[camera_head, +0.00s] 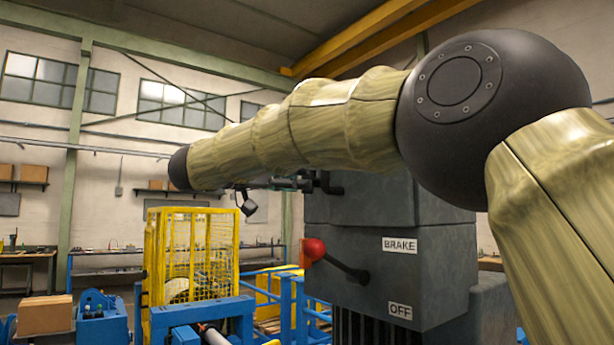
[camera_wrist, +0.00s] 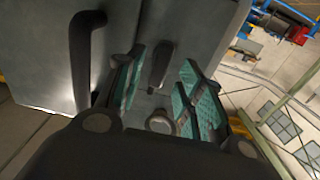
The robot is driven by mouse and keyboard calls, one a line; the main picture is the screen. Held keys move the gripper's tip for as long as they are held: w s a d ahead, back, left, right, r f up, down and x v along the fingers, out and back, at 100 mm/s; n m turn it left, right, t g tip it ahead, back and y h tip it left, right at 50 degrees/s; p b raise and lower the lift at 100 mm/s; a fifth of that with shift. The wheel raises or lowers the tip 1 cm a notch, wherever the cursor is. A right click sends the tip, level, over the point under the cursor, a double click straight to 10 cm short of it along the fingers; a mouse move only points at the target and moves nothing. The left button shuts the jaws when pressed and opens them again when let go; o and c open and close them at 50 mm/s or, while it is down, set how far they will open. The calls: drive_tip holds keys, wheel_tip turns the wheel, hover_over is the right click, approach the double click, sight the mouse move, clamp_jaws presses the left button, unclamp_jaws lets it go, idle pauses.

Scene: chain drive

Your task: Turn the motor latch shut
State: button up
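A small dark latch handle (camera_wrist: 160,66) stands out from the face of the grey motor housing (camera_wrist: 36,65) in the wrist view. My gripper (camera_wrist: 163,82) is open, with one teal-padded finger on each side of this handle. Gaps show between the handle and both pads. In the head view my gripper (camera_head: 292,183) is small and partly hidden by my arm, close to the upper part of the grey housing (camera_head: 365,210). A dark piece sticks out of the housing there, but I cannot tell if it is the latch.
A larger dark bar handle (camera_wrist: 84,60) stands on the housing left of my gripper. A yellow mesh cage (camera_head: 190,260) and blue frames stand to the left.

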drive_tip(key=shift+p+x, duration=0.4)
drive_tip(key=shift+x, duration=1.45)
drive_tip(key=shift+c, duration=0.3)
clamp_jaws()
